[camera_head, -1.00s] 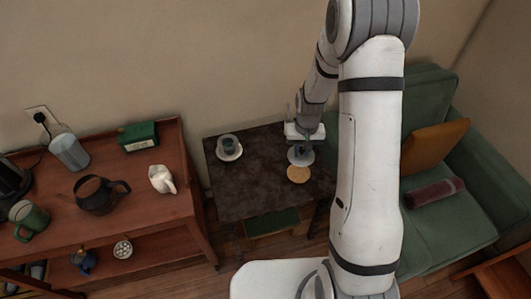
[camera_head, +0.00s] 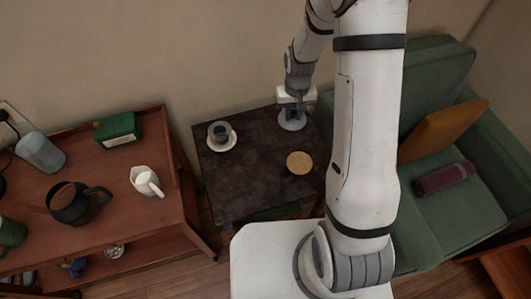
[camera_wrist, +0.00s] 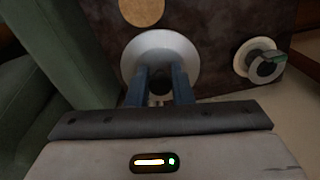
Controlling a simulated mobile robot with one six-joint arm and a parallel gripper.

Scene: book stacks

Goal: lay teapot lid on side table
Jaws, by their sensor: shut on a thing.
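My gripper (camera_head: 291,110) is shut on the teapot lid (camera_head: 291,122), a pale grey round disc, at the far right part of the dark side table (camera_head: 250,181). In the wrist view my gripper's blue fingers (camera_wrist: 162,88) close on the middle of the lid (camera_wrist: 160,48), whose rim shows around them. I cannot tell whether the lid touches the tabletop. A dark teapot (camera_head: 78,206) stands on the wooden shelf unit at left.
A cup on a saucer (camera_head: 221,137) stands at the table's far left, and a round cork-coloured mat (camera_head: 299,162) lies near its right side. The table's middle and front are clear. A green sofa (camera_head: 437,125) stands close at right. The shelf unit (camera_head: 125,228) at left carries a white jug (camera_head: 146,182) and a green box (camera_head: 117,129).

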